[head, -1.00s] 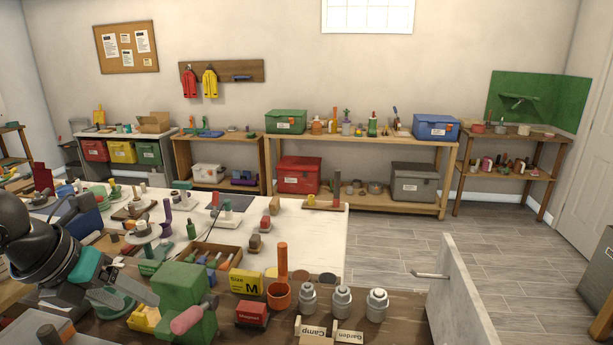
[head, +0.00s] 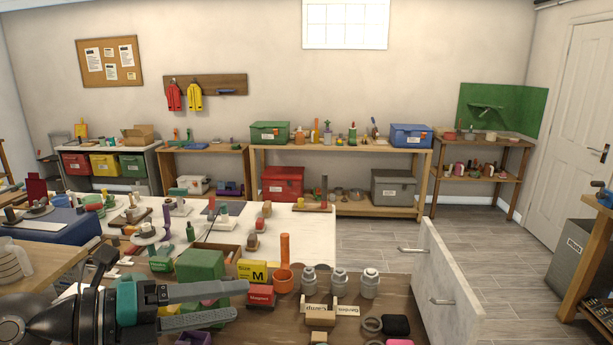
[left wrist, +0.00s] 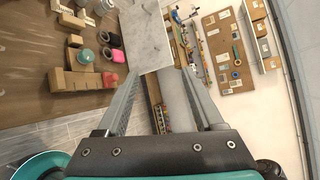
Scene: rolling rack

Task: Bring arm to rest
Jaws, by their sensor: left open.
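My left gripper (head: 222,304) comes in from the left at the bottom of the head view, its two grey fingers pointing right and apart. It is open and empty, above the front edge of a brown worktop covered with small items. In the left wrist view my left gripper (left wrist: 165,80) shows its fingers spread, with a pale panel (left wrist: 146,35) beyond the fingertips and nothing between them. My right gripper is in neither view.
Near the left gripper are a green block (head: 200,265), a yellow box (head: 252,271), a red block (head: 261,298) and grey weights (head: 339,283). A pale drawer front with handles (head: 440,280) stands at the right. Grey floor (head: 385,240) is open behind it.

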